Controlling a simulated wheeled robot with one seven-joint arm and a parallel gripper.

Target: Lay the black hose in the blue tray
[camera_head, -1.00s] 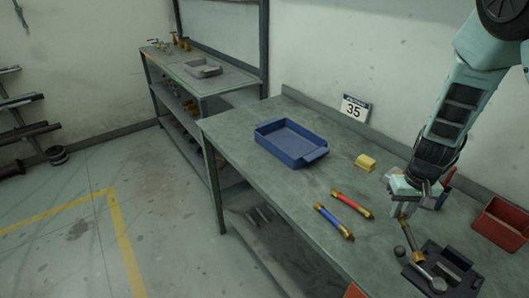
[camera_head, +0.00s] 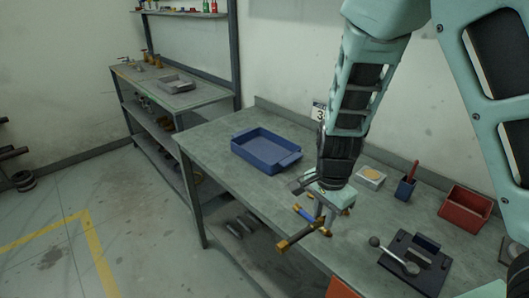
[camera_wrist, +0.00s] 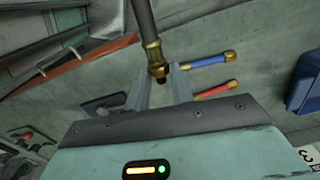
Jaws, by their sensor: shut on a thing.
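My gripper (camera_head: 322,212) is shut on the black hose (camera_head: 305,235), near one of its brass end fittings. It holds the hose above the workbench, and the free end points to the lower left in the head view. In the wrist view, the brass fitting (camera_wrist: 153,58) sits between my fingertips (camera_wrist: 160,85) and the dark hose (camera_wrist: 143,18) runs up out of the frame. The blue tray (camera_head: 238,150) stands on the bench to the left of and beyond my gripper. It looks empty. The tray's edge also shows at the right of the wrist view (camera_wrist: 304,85).
A blue hose (camera_head: 304,213) lies on the bench behind my gripper. A red hose (camera_wrist: 212,92) lies beside it. Bench left of my gripper is clear.

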